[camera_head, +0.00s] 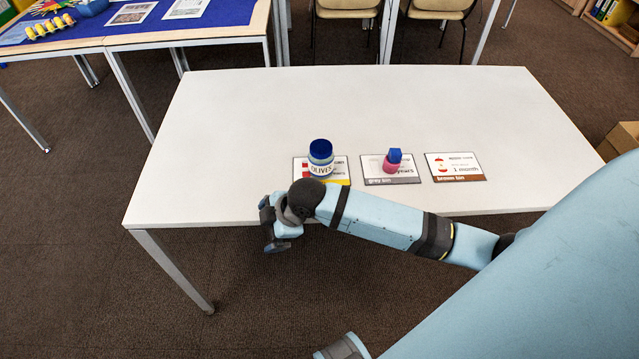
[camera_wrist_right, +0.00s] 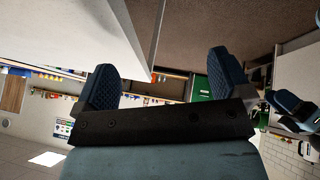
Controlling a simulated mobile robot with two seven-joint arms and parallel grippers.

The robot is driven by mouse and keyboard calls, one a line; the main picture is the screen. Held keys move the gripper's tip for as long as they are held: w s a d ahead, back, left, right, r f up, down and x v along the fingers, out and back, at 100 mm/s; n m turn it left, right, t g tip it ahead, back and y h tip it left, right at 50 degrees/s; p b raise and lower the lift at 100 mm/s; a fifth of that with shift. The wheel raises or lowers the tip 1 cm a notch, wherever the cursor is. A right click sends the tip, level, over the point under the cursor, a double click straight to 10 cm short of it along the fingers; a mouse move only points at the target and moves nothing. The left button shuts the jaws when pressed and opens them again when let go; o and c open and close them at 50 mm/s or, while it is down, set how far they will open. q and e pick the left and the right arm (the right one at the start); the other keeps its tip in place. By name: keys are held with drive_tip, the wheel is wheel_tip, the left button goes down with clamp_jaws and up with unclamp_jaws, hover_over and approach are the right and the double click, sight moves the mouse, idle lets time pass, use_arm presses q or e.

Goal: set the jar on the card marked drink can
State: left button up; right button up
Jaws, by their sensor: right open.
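The jar (camera_head: 321,158) is white and blue with a dark blue lid and the word OLIVES. It stands upright on the left card (camera_head: 342,168), which has a yellow strip. The jar and my right arm hide part of that card, and I cannot read its marking. My right gripper (camera_head: 272,224) is at the table's front edge, left of and nearer than the jar, apart from it. In the right wrist view its two fingers (camera_wrist_right: 163,80) are spread with nothing between them.
The right card (camera_head: 455,167), marked brown bin, is bare. The white table (camera_head: 240,120) is clear behind and left. A blue-topped table stands back left.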

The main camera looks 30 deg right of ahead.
drive_tip(key=s+d+f+m+t, duration=0.1)
drive_tip(key=s+f+m+t, duration=0.1)
drive_tip(key=s+m, duration=0.4)
drive_tip(key=s+d+f+m+t+h, duration=0.1)
drive_tip(key=s+m, duration=0.4)
drive_tip(key=s, duration=0.5)
drive_tip(key=shift+d+f+m+t, duration=0.2)
drive_tip(key=shift+f+m+t, duration=0.25)
drive_tip(key=shift+t, duration=0.95)
drive_tip(key=shift+r, duration=0.1)
